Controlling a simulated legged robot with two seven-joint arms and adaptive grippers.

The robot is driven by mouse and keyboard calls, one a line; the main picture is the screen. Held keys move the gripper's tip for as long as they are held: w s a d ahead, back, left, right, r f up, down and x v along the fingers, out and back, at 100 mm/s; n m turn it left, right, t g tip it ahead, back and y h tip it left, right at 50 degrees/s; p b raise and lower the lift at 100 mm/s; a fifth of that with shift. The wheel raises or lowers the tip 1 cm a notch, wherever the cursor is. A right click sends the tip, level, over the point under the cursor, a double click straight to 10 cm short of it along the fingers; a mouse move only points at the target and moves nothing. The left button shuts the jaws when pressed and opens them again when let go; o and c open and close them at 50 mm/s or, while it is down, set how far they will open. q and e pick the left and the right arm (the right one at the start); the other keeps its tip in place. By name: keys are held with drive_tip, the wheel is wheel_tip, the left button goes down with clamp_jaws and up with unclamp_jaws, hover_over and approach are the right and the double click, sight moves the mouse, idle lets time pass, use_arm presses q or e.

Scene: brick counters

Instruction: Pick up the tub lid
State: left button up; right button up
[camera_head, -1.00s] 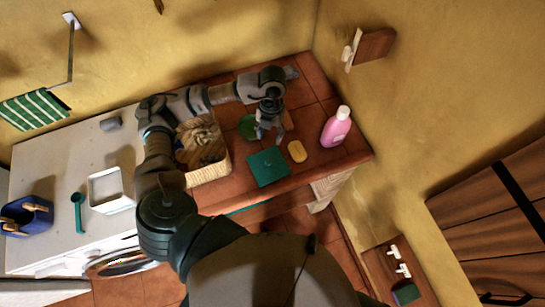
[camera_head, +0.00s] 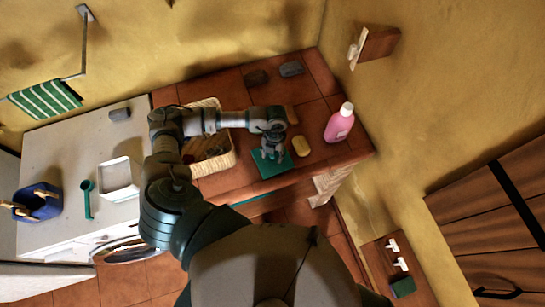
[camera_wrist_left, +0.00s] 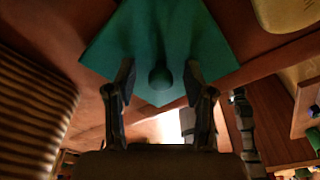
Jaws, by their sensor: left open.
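The tub lid is a flat green square (camera_head: 270,168) on the tiled counter, near its front edge. It also shows in the left wrist view (camera_wrist_left: 195,40), with a round knob (camera_wrist_left: 159,78) on top. My left gripper (camera_head: 272,153) is over the lid in the head view and hides part of it. In the left wrist view the two fingers of the left gripper (camera_wrist_left: 158,85) are apart, one on each side of the knob. I cannot tell whether they touch it. My right gripper is not in view.
A yellow soap bar (camera_head: 301,146) lies just right of the lid, and a pink bottle (camera_head: 339,123) stands further right. A wicker basket (camera_head: 222,162) is close on the left. A white tub (camera_head: 119,179) stands on the white surface at the left.

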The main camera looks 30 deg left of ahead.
use_arm(q)
drive_tip(key=shift+f, duration=0.1)
clamp_jaws()
idle(0.3)
